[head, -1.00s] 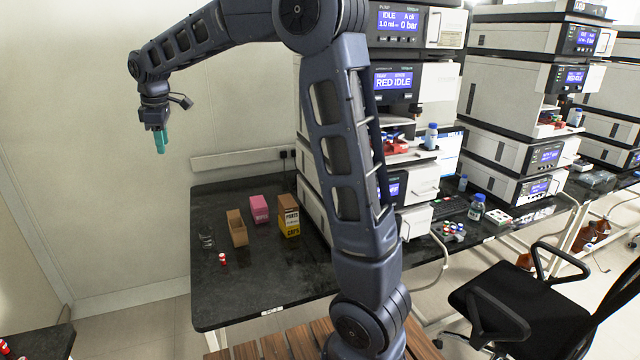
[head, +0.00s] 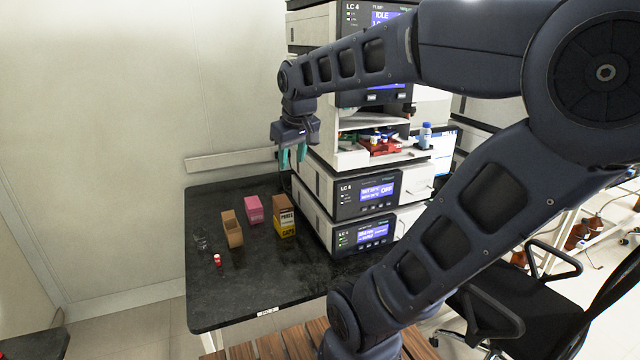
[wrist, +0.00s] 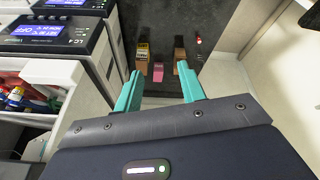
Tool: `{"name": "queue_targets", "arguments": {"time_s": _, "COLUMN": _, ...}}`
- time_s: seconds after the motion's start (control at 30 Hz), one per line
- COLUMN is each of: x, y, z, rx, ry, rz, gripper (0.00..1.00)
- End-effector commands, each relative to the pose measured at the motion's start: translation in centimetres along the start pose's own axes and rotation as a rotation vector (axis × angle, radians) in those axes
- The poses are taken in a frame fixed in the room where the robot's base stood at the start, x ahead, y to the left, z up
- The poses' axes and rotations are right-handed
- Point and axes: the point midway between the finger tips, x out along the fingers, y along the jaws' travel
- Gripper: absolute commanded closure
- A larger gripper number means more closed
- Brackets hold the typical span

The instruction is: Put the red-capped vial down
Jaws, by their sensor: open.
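A small red-capped vial (head: 217,260) with a white body stands on the black bench near its left front part. It also shows small at the far end of the bench top in the wrist view (wrist: 198,40). My gripper (head: 291,158) is well above the bench's back part, in front of the instrument stack and away from the vial. Its two teal fingers are apart in the wrist view (wrist: 159,72), with nothing between them.
An open tan box (head: 233,232), a pink box (head: 254,210) and a yellow-and-brown caps box (head: 284,222) stand near the vial. A clear glass item (head: 201,243) is beside it. The instrument stack (head: 342,205) rises at right. The bench's front is clear.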

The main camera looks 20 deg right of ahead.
Motion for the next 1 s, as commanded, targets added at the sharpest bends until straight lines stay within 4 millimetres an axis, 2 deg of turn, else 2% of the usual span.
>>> {"name": "queue_targets", "arguments": {"time_s": 0.03, "x": 0.1, "y": 0.5, "z": 1.9, "rx": 0.054, "ry": 0.008, "rz": 0.008, "gripper": 0.6}}
{"name": "queue_targets", "arguments": {"time_s": 0.1, "x": 0.5, "y": 0.8, "z": 4.2, "rx": 0.127, "ry": 0.016, "rz": 0.015, "gripper": 0.6}}
{"name": "queue_targets", "arguments": {"time_s": 0.2, "x": 1.0, "y": 1.2, "z": 6.8, "rx": 0.212, "ry": 0.028, "rz": 0.024, "gripper": 0.6}}
{"name": "queue_targets", "arguments": {"time_s": 0.33, "x": 1.5, "y": 1.3, "z": 9.0, "rx": 0.285, "ry": 0.037, "rz": 0.03, "gripper": 0.6}}
{"name": "queue_targets", "arguments": {"time_s": 0.5, "x": 1.8, "y": 1.3, "z": 9.9, "rx": 0.317, "ry": 0.039, "rz": 0.032, "gripper": 0.6}}
{"name": "queue_targets", "arguments": {"time_s": 1.0, "x": 1.8, "y": 1.3, "z": 9.9, "rx": 0.315, "ry": 0.039, "rz": 0.032, "gripper": 0.6}}
